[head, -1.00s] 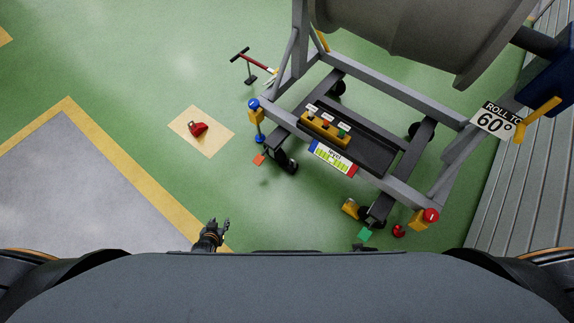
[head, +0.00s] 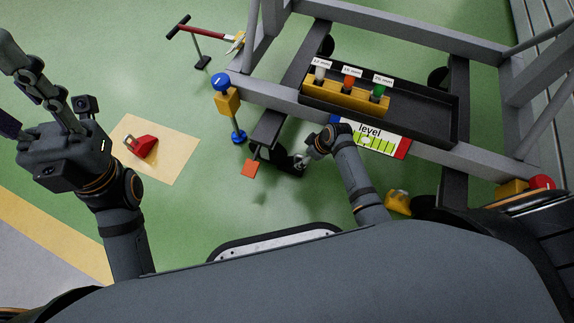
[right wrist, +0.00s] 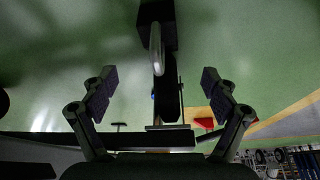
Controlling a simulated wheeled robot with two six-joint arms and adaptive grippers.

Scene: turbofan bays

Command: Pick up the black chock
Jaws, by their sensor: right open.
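In the right wrist view, a black block with a light grey handle (right wrist: 157,45), apparently the black chock (right wrist: 156,12), shows at the top centre. My right gripper (right wrist: 160,82) is open, with one finger on each side of the handle's line and nothing between the pads. In the head view my right gripper (head: 305,160) is by the dark wheel area at the stand's near left corner, and the chock cannot be told apart there. My left gripper (head: 22,85) is raised at the left edge, partly cut off.
A red chock (head: 143,146) with a handle sits on a tan mat (head: 175,160). The grey wheeled stand (head: 275,97) carries a black tray (head: 425,105) with a yellow pin block (head: 345,98).

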